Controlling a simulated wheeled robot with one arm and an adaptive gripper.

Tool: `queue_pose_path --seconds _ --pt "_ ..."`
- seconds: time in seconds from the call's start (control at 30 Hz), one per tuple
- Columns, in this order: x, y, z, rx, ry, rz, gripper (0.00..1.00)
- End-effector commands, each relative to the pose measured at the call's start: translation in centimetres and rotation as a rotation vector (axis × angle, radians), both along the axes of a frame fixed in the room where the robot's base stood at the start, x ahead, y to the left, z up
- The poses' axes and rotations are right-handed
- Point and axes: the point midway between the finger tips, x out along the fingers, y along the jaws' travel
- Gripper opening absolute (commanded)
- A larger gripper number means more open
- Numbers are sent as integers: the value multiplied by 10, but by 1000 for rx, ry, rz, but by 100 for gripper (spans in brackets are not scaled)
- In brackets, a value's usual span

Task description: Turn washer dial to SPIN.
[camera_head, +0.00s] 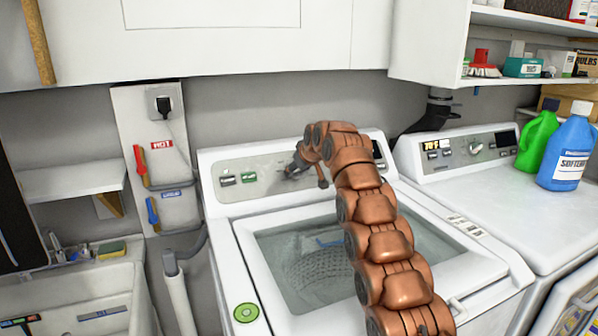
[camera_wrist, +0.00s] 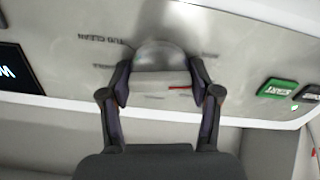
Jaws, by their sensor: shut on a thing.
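The washer (camera_head: 215,208) stands in the middle of the head view, with its dial on the back control panel. In the wrist view, which shows the panel upside down, the silver dial (camera_wrist: 160,56) sits between the two fingers of my gripper (camera_wrist: 160,84). The fingers are shut on the dial, one on each side. A red mark shows on the dial near the right finger. A "TUB CLEAN" label is readable beside it; the other labels are too blurred, and I cannot read SPIN. In the head view my gripper (camera_head: 293,170) is at the panel and hides the dial.
A green START button (camera_wrist: 277,88) and a dark display (camera_wrist: 20,72) flank the dial. My arm passes over the washer's lid. A dryer (camera_head: 470,185) stands on the right with a green bottle (camera_head: 538,138) and a blue softener bottle (camera_head: 567,155). Cabinets hang above; a sink (camera_head: 95,285) is at left.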

Motion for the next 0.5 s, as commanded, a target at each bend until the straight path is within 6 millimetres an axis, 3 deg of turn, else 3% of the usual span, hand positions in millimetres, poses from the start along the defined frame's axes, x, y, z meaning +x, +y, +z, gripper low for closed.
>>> queue_pose_path --seconds 0.5 --pt "1 0 1 -202 -88 197 27"
